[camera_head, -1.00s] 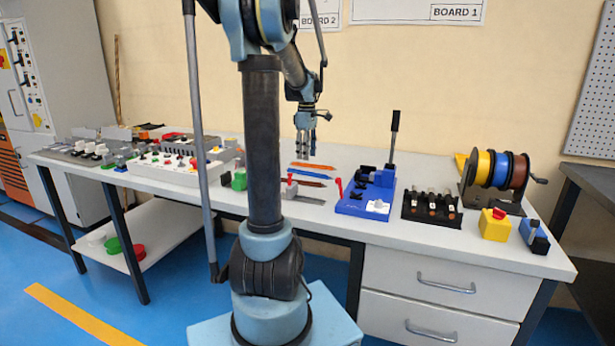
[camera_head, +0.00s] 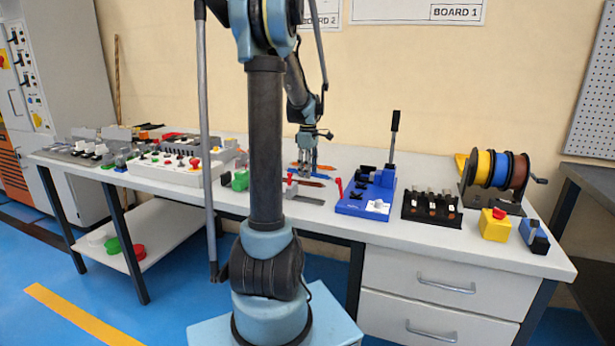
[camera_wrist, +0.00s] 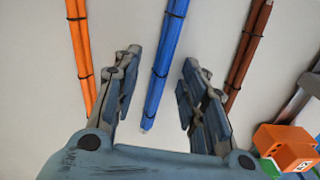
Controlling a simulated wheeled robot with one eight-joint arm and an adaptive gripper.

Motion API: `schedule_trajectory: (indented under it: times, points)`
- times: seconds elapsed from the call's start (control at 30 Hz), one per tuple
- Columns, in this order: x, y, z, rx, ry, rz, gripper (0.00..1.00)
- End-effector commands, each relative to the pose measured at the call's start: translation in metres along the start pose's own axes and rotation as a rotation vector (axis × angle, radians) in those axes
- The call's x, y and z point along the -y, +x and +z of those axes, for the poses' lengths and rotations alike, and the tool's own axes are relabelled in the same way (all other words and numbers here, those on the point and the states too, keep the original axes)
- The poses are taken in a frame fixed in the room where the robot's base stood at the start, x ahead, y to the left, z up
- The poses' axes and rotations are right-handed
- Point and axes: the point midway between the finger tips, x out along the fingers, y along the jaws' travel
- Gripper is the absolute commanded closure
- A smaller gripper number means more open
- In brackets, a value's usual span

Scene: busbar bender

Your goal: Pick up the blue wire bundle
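The blue wire bundle (camera_wrist: 165,55) lies on the white table in the wrist view, tied with dark bands, its near end between my fingers. My gripper (camera_wrist: 157,90) is open, with one finger on each side of the bundle and clear space to both. In the head view my gripper (camera_head: 307,172) is low over the table, behind my arm column, and hides most of the blue bundle there. I cannot tell its exact height above the table.
An orange bundle (camera_wrist: 78,45) lies left of the blue one and a brown bundle (camera_wrist: 248,55) right. An orange block (camera_wrist: 285,148) is at the lower right. A blue bender (camera_head: 366,192) with an upright lever stands to the right on the workbench (camera_head: 330,222).

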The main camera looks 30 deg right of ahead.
Motion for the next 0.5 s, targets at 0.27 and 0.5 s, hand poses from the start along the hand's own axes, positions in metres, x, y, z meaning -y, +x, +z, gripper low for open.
schedule_trajectory:
  times: [0.27,0.5]
  points:
    - [-0.0001,-0.0002,0.0,0.0,0.0,0.0,1.0]
    - [-0.0001,-0.0006,0.0,0.0,0.0,0.0,1.0]
